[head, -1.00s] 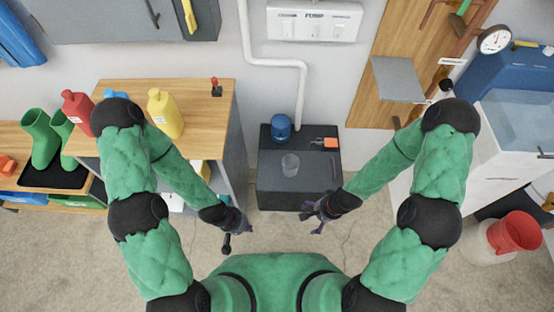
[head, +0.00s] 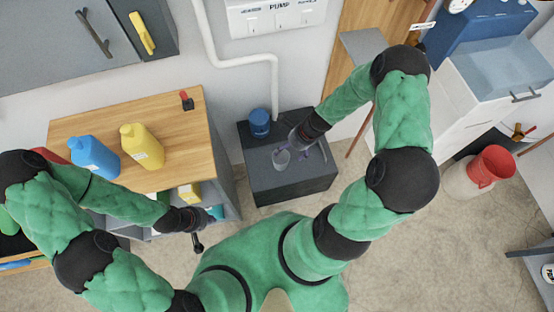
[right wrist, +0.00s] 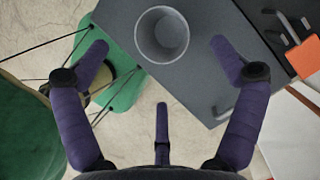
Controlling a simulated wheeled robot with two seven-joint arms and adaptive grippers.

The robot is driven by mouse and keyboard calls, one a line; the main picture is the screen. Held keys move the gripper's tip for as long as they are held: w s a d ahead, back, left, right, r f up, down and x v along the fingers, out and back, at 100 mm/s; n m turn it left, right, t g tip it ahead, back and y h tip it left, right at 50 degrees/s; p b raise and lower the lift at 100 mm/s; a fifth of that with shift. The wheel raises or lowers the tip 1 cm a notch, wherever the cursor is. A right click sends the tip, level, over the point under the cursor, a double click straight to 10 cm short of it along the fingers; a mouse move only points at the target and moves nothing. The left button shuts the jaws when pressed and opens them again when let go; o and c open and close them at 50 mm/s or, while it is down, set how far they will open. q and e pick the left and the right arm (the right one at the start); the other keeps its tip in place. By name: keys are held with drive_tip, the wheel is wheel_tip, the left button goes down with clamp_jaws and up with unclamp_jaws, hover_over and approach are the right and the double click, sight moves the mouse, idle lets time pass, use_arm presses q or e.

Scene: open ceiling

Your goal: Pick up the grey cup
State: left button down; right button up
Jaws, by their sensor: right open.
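The grey cup (head: 281,158) stands upright on top of a dark grey cabinet (head: 262,181). It is seen from above, open and empty, in the right wrist view (right wrist: 162,34). My right gripper (head: 302,154) is at the cabinet top, close to the right side of the cup. In the right wrist view my right gripper (right wrist: 161,50) is open, with its purple fingers spread on both sides of the cup; I see no contact. My left gripper (head: 199,232) hangs low beside the wooden-topped bench; its fingers are too small to read.
A blue container (head: 259,123) stands behind the cup on the cabinet. An orange item (right wrist: 303,58) lies right of the cup.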

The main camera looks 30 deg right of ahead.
drive_tip(key=s+b+x, duration=0.1)
drive_tip(key=b+x, duration=0.1)
drive_tip(key=x, duration=0.2)
drive_tip(key=b, duration=0.3)
hover_over(281, 157)
drive_tip(key=s+a, duration=0.1)
drive_tip(key=s, duration=0.2)
drive_tip(key=f, duration=0.4)
drive_tip(key=shift+w+a+f, duration=0.1)
drive_tip(key=shift+w+f, duration=0.15)
drive_tip(key=shift+f, duration=0.1)
drive_tip(key=shift+w+a+f, duration=0.1)
drive_tip(key=shift+w+f, duration=0.05)
drive_tip(key=shift+f, duration=0.1)
drive_tip(key=shift+r, duration=0.1)
drive_tip(key=shift+c, duration=0.3)
drive_tip(key=c, duration=1)
